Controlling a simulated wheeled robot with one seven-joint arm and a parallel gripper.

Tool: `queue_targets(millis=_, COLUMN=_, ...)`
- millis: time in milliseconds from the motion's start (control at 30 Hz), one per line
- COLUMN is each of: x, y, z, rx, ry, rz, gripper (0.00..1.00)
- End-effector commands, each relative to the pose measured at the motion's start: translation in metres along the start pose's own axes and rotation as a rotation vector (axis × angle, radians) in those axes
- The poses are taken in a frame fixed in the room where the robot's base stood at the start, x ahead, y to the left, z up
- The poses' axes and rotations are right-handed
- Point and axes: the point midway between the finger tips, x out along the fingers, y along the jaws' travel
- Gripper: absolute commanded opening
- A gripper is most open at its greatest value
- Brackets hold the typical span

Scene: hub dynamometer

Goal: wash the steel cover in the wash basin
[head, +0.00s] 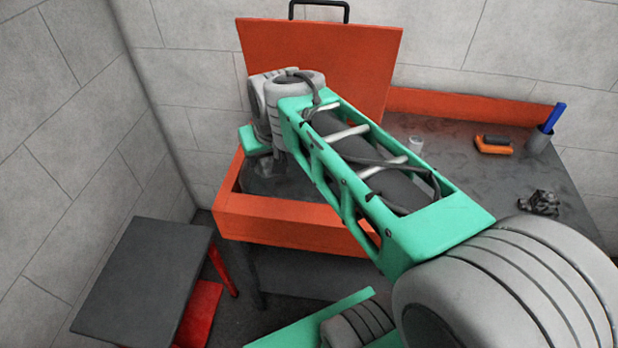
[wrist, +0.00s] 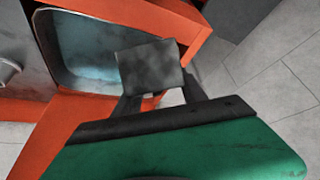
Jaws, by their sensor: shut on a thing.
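The wash basin is an orange box (head: 290,222) with its orange lid (head: 318,62) standing open at the back. In the wrist view its orange rim (wrist: 190,22) surrounds a rounded basin with a bluish inside (wrist: 88,45). A dark grey square plate, seemingly the steel cover (wrist: 150,68), is held flat-side to the camera. My gripper (wrist: 158,95) is shut on it, with a dark finger on either side. The plate overlaps the basin's edge in this view; I cannot tell its height or whether it touches water.
A grey bench right of the basin holds an orange-and-black tool (head: 493,145), a cup with a blue item (head: 538,140), a small pale cup (head: 416,145) and a dark metal part (head: 540,203). A dark-topped table (head: 140,285) stands front left. Walls are close behind and left.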

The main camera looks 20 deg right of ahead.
Motion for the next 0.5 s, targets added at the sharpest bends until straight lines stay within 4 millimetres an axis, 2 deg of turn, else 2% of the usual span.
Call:
queue_targets(millis=233, x=0.001, y=0.0, z=0.0, rx=0.0, ry=0.002, rz=0.0, gripper=0.0)
queue_targets(millis=500, x=0.023, y=0.0, z=0.011, rx=0.0, ry=0.002, rz=0.0, gripper=0.0)
